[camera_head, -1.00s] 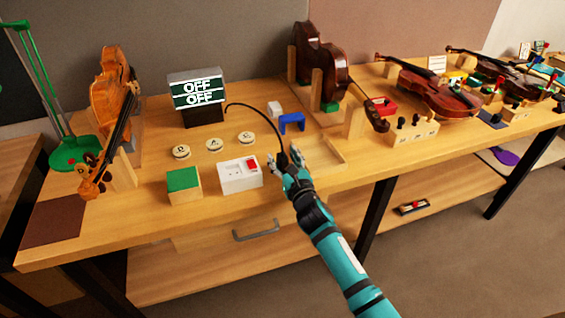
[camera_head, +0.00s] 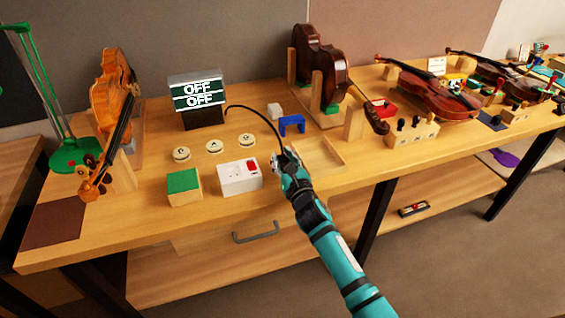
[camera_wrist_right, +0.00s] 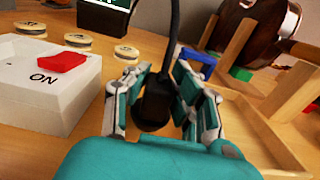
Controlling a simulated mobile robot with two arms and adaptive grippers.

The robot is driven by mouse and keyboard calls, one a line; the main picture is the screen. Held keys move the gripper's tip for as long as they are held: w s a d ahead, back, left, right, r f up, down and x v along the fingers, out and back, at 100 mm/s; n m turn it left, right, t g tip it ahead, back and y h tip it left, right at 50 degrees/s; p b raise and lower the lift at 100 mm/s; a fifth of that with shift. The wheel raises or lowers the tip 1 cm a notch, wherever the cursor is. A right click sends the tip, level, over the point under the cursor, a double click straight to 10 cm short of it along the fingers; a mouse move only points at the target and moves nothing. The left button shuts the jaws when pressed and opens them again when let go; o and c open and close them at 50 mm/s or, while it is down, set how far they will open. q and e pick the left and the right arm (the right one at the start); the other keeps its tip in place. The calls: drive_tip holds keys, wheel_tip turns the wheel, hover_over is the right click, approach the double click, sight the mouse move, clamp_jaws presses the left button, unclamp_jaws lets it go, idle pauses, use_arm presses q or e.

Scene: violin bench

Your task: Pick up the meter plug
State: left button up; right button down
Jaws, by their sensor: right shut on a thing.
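The black meter plug (camera_wrist_right: 154,98) is between the fingers of my right gripper (camera_wrist_right: 164,106) in the right wrist view. Its black cable rises from its top and, in the head view, arcs back to the meter (camera_head: 195,96), whose display reads OFF twice. My right gripper (camera_head: 286,160) is shut on the plug, just right of the white socket box (camera_head: 240,178) with its red switch. In the head view the fingers mostly hide the plug. The box also shows in the right wrist view (camera_wrist_right: 40,95), with ON by the switch. My left gripper is not in view.
A shallow wooden tray (camera_head: 335,162) lies right of my right gripper. A blue bracket (camera_head: 292,124) stands behind it. A green-topped block (camera_head: 184,186) and several round discs (camera_head: 214,146) are to the left. A scroll (camera_head: 376,122) juts out at right.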

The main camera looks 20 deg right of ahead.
sight(283, 157)
drive_tip(key=shift+r, duration=0.15)
wheel_tip(283, 157, up, 4)
drive_tip(key=shift+f, duration=0.1)
drive_tip(key=s+a, duration=0.3)
drive_tip(key=s, duration=0.4)
drive_tip(key=s+a+r, duration=0.1)
drive_tip(key=s+a, duration=0.2)
drive_tip(key=s, duration=0.5)
drive_tip(key=shift+b, duration=0.3)
drive_tip(key=shift+w, duration=0.1)
